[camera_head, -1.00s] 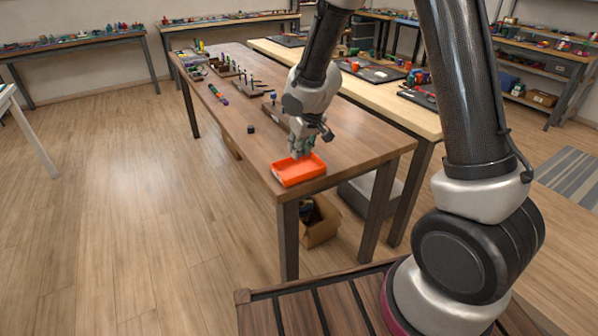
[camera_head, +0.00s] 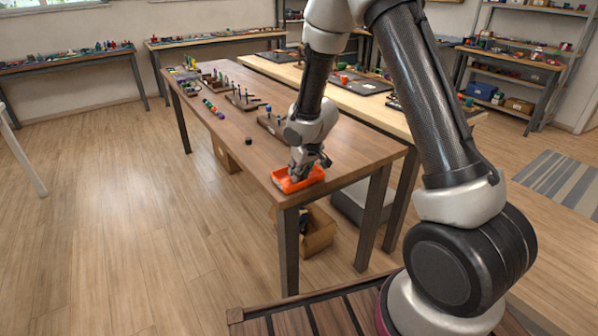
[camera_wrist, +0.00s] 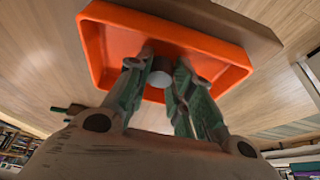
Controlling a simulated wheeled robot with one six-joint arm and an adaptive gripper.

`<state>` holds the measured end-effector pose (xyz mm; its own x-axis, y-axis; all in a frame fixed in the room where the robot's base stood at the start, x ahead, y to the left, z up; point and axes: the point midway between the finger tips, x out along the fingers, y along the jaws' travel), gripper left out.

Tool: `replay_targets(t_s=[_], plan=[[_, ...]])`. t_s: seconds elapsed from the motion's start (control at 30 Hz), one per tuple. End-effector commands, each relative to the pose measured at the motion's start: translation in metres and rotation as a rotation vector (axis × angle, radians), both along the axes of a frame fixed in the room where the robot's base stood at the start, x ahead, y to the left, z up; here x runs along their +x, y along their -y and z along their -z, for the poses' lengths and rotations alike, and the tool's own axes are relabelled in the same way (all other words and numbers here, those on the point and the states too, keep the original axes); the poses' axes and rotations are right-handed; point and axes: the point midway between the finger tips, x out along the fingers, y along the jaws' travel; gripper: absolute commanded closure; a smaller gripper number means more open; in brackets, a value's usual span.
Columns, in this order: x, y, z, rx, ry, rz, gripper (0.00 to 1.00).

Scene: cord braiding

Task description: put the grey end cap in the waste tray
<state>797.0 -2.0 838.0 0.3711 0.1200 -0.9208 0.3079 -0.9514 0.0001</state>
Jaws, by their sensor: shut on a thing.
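The waste tray is an orange, shallow, open tray (camera_head: 284,182) on the near end of the brown table. It also shows in the wrist view (camera_wrist: 222,48), filling the upper middle. My gripper (camera_head: 297,174) points down over the tray, with its fingertips low at the tray in the head view. In the wrist view my gripper (camera_wrist: 160,72) is shut on the grey end cap (camera_wrist: 161,74), a small round piece between the fingertips, seen against the tray floor. I cannot tell whether the cap touches the tray. The cap is hidden in the head view.
A small black cylinder (camera_head: 248,141) stands on the brown table (camera_head: 222,134) left of the tray. Pegged wooden racks (camera_head: 243,99) and coloured pieces (camera_head: 213,108) lie farther back. A cardboard box (camera_head: 318,232) is on the floor beneath the table.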

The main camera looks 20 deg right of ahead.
Motion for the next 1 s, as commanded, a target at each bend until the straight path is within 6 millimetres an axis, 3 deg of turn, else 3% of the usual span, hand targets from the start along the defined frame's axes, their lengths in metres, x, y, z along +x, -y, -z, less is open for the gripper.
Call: replay_targets(t_s=[0.27, 0.3, 0.4, 1.0], plan=[[-0.0038, 0.0, 0.0118, -0.003, -0.012, -0.001, 1.0], [-0.0041, 0.0, 0.012, -0.003, -0.013, -0.001, 0.74], [-0.0048, 0.0001, 0.0123, -0.004, -0.013, -0.001, 0.56], [-0.0039, 0.0011, 0.0027, -0.004, -0.011, 0.0, 0.56]])
